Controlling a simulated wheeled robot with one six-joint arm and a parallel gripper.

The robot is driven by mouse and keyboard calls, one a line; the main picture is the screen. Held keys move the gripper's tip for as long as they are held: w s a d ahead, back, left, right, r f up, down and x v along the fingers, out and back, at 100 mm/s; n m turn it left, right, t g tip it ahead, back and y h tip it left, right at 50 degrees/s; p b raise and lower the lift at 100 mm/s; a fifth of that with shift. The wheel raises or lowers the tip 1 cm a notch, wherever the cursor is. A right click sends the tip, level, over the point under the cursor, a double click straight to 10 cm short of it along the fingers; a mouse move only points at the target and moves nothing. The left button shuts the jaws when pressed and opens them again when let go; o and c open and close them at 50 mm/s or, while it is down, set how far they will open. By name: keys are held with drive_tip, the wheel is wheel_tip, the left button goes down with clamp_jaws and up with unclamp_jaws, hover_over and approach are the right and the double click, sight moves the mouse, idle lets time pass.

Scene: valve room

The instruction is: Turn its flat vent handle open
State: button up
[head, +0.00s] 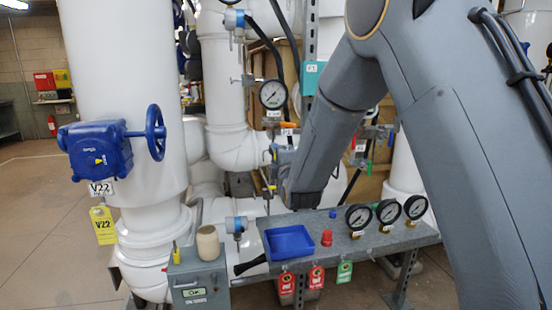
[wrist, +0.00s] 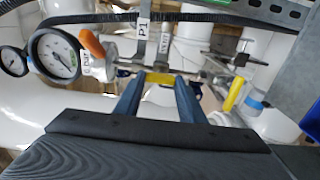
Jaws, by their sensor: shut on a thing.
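My gripper (wrist: 159,86) shows its two dark blue-grey fingers in the wrist view, shut on a flat yellow handle (wrist: 160,77). In the head view my gripper (head: 277,160) is low behind the bench, left of my forearm, beside the white pipe; the held handle is too small or hidden there.
An orange handle (wrist: 92,42) and a round gauge (wrist: 56,55) are close on the left in the wrist view. Another yellow handle (wrist: 233,93) stands to the right. In the head view, a bench (head: 330,258) carries a blue tray (head: 289,242) and several gauges below my arm.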

idle(0.4)
drive_tip(key=o, duration=1)
drive_tip(key=shift+s+a, duration=0.1)
drive_tip(key=shift+o, duration=0.2)
drive_tip(key=b+v, duration=0.1)
drive_tip(key=v, duration=0.6)
drive_tip(key=shift+s, duration=0.35)
